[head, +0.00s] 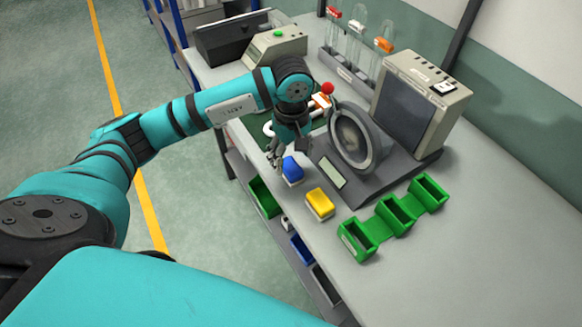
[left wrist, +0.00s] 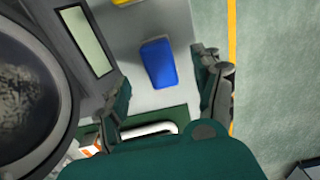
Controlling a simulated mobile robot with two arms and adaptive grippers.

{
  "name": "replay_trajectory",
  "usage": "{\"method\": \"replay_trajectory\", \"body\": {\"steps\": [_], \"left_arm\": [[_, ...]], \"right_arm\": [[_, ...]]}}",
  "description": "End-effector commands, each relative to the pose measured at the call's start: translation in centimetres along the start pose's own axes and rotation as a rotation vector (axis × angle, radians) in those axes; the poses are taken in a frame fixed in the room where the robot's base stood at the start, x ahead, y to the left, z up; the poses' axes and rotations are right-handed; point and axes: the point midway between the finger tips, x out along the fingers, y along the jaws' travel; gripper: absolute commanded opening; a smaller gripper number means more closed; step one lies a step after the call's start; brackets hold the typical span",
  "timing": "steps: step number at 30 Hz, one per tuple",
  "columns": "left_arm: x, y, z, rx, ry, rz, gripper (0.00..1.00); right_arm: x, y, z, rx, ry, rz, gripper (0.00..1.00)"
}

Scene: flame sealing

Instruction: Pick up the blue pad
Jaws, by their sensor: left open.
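The blue pad (head: 292,170) has a white base and lies on the grey table near its left edge. It also shows in the left wrist view (left wrist: 158,63), top centre, ahead of the fingers. My left gripper (head: 290,157) is open and empty, pointing down just above and behind the pad. In the left wrist view its fingers (left wrist: 165,95) are spread wide, and the pad lies between their lines. I see no contact between the fingers and the pad. My right gripper is not in view.
A yellow pad (head: 320,203) lies nearby in front of the blue one. The grey machine with a round opening (head: 355,140) stands close on the right. Green bins (head: 395,214) sit further right. The table's left edge is close to the pad; the right front tabletop (head: 470,270) is clear.

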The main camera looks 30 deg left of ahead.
Motion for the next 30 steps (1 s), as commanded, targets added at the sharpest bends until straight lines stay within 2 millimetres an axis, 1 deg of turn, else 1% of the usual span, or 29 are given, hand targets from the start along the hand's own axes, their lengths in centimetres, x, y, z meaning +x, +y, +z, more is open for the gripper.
{"method": "replay_trajectory", "body": {"steps": [2,6,10,14,19,20,30], "left_arm": [[0.5,-0.1,0.1,0.0,-0.003,-0.004,0.67],[2.5,-0.1,0.2,0.0,-0.005,-0.006,0.67],[4.4,0.0,0.1,-0.001,-0.003,-0.003,0.67],[5.1,0.1,0.1,0.001,-0.001,0.0,0.67],[5.2,0.1,0.0,0.001,-0.001,0.0,0.67],[5.2,0.1,0.0,0.001,-0.001,0.0,0.65],[5.1,0.1,0.0,0.001,-0.001,0.0,0.2]], "right_arm": [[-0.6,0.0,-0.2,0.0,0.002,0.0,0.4],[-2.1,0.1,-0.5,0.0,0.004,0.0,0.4],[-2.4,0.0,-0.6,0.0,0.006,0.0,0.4],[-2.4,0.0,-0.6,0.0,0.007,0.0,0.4],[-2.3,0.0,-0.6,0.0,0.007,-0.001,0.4],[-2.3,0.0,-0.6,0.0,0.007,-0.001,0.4],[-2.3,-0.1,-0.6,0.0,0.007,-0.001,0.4]]}}
